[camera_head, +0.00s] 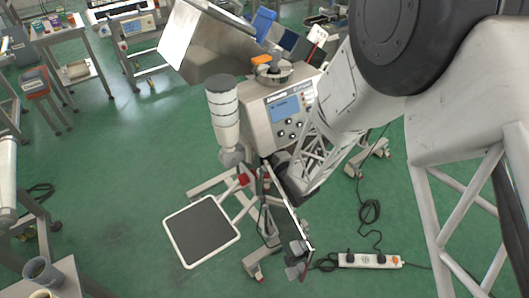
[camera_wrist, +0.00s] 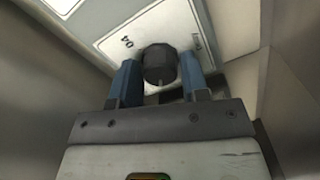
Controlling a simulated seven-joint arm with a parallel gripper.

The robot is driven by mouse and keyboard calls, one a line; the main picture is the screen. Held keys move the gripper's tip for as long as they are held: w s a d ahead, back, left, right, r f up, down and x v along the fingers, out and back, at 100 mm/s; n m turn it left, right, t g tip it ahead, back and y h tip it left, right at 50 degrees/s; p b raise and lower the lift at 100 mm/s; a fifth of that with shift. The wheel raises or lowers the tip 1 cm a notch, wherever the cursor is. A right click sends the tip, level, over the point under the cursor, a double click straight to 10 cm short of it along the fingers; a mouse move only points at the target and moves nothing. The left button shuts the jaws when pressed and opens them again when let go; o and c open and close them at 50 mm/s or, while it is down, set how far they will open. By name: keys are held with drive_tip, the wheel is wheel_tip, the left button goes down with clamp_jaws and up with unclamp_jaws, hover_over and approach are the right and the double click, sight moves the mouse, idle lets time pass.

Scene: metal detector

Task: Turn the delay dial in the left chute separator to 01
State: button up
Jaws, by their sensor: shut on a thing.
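In the wrist view a dark round dial (camera_wrist: 159,64) sits on a white plate (camera_wrist: 178,22) set in a metal housing. Beside the dial, at its upper left, is a printed, turned marking that looks like 04. A light pointer line shows on the dial's near side. The blue fingertips of my gripper (camera_wrist: 160,74) are on either side of the dial and shut on it. In the head view my arm reaches down to the front of the metal detector machine (camera_head: 258,122); the dial is hidden there.
Metal walls stand close on both sides of my gripper in the wrist view. In the head view the machine has a blue-screen control panel (camera_head: 283,105). A square dark-topped platform (camera_head: 201,231) stands below left. A power strip (camera_head: 370,261) with cables lies on the green floor.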

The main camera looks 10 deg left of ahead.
drive_tip(key=o, duration=0.9)
drive_tip(key=shift+o, duration=0.2)
drive_tip(key=shift+s, duration=0.1)
drive_tip(key=v, duration=0.7)
drive_tip(key=shift+s+d, duration=0.25)
drive_tip(key=shift+d, duration=0.05)
